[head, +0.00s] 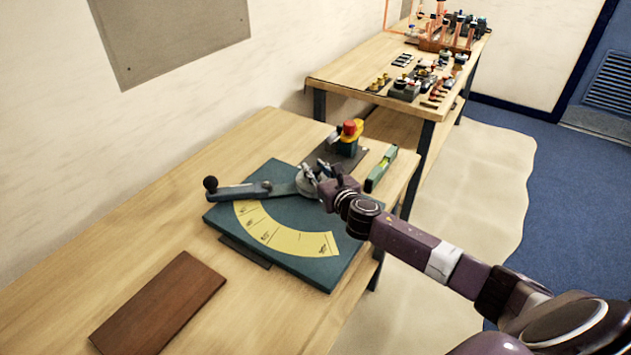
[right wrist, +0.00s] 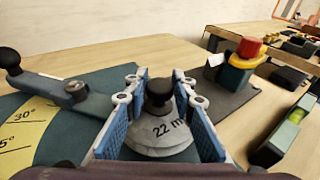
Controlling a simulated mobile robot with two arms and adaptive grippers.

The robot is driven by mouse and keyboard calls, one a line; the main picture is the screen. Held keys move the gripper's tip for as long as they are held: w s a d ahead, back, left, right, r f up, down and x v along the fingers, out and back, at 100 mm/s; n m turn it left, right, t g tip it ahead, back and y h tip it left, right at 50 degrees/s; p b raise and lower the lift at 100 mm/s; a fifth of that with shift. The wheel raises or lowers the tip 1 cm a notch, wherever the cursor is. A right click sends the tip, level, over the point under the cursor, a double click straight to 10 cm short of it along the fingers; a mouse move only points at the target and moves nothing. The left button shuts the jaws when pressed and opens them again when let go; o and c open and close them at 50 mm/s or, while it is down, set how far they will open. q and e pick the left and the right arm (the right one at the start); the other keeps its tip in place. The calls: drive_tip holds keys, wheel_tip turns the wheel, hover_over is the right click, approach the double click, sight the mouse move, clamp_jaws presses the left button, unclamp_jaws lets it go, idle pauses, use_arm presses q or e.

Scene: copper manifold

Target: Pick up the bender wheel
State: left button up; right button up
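The bender wheel (right wrist: 160,136) is a pale grey disc marked "22 m…", with a black knob (right wrist: 158,92) on top. It sits at the pivot end of the bender's arm on the dark teal bender base (head: 318,268). In the head view the wheel (head: 307,180) is partly covered by my right gripper (head: 326,184). In the right wrist view my right gripper (right wrist: 158,80) is open, its blue-padded fingers on either side of the knob. I see gaps beside the knob and no clear contact. My left gripper is not in view.
The bender handle (head: 238,191) with a black ball reaches left above the yellow angle scale (head: 262,229). A red-and-yellow-topped device (head: 348,137) and a green level (head: 381,168) are close behind the gripper. A brown board (head: 160,303) lies front left. A second table (head: 345,83) holds several parts.

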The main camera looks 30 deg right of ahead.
clamp_jaws()
drive_tip(key=shift+r, duration=0.1)
